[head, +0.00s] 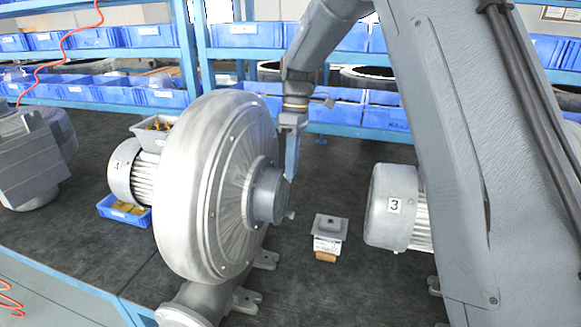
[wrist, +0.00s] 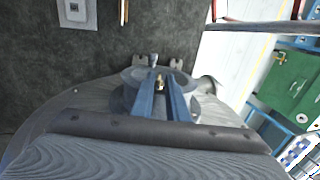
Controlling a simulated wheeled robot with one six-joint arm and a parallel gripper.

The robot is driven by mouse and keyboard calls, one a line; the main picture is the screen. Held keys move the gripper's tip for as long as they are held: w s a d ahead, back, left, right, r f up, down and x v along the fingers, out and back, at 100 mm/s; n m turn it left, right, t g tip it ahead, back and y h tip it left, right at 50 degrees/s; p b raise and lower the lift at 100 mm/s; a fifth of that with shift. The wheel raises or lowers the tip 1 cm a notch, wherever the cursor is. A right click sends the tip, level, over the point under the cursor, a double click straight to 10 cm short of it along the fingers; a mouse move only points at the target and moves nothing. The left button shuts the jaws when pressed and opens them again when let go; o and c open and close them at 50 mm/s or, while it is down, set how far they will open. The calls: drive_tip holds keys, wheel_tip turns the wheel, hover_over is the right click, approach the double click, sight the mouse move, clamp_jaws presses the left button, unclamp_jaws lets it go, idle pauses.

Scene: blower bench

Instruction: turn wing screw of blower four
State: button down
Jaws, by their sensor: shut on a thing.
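Blower four (head: 205,185) is a large round grey casing with a motor behind it that bears the label "4" (head: 119,166). A short round hub (head: 268,196) sticks out from its face. My gripper (head: 291,172) reaches down from above to the hub's upper right edge. In the head view the fingers hide the screw. The screw's turn angle is too small to read.
A motor labelled "3" (head: 394,206) stands to the right, partly behind my arm. A small grey-topped box (head: 328,232) sits on the dark bench between the blowers. A blue tray (head: 124,210) lies by motor four. Shelves with blue bins (head: 248,35) line the back.

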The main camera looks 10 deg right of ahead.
drive_tip(key=g+b, duration=0.1)
drive_tip(key=w+g+y+b, duration=0.1)
drive_tip(key=g, duration=0.1)
drive_tip(key=g+y, duration=0.1)
drive_tip(key=g, duration=0.1)
drive_tip(key=shift+w+d+f+b, duration=0.15)
drive_tip(key=shift+d+f+b, duration=0.15)
drive_tip(key=shift+f+b, duration=0.1)
idle(0.9)
drive_tip(key=c, duration=1.8)
unclamp_jaws()
drive_tip(key=shift+o, duration=0.2)
drive_tip(key=shift+r, duration=0.1)
